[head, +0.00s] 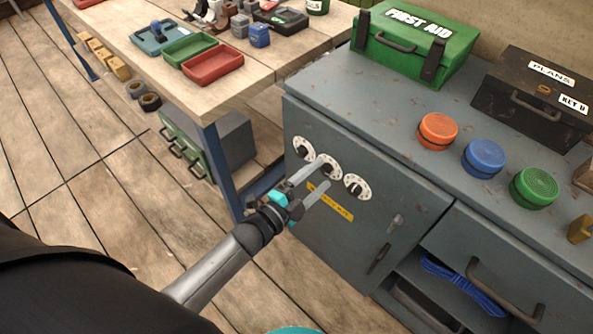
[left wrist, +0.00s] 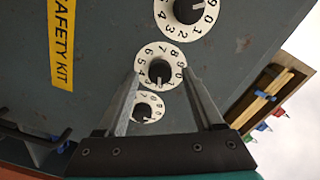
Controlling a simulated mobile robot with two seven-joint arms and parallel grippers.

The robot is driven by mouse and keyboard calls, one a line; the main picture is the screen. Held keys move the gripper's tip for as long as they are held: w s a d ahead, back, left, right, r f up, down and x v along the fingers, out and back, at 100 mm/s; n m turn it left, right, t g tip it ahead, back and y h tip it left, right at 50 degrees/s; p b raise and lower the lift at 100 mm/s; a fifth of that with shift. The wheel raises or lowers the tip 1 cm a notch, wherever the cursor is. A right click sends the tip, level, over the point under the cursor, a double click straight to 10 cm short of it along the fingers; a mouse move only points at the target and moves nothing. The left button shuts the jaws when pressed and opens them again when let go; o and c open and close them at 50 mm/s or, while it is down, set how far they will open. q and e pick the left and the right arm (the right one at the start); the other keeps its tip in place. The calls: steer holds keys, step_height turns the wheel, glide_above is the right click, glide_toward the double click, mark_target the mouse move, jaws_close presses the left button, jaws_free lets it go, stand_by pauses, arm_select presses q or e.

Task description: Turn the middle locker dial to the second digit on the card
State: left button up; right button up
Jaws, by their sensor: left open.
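Three white dials with black knobs sit in a slanting row on the grey locker door. The middle dial (head: 328,164) is partly covered by a finger of my left gripper (head: 322,173). In the left wrist view the middle dial (left wrist: 160,58) lies between the two fingertips of my left gripper (left wrist: 162,74), with a gap to its knob on both sides. The left dial (head: 303,148) and right dial (head: 357,187) flank it. My left gripper is open and holds nothing. I cannot make out a number card. My right gripper is not in view.
A yellow label (head: 338,206) is below the dials and reads SAFETY KIT in the wrist view. A green first aid box (head: 415,45), a dark box (head: 530,95) and orange, blue and green round lids stand on the cabinet top. A wooden bench with trays is at the left.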

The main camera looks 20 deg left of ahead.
arm_select(q)
steer(key=p+v, duration=0.3)
steer(key=v, duration=1.1)
steer(key=shift+s, duration=0.45)
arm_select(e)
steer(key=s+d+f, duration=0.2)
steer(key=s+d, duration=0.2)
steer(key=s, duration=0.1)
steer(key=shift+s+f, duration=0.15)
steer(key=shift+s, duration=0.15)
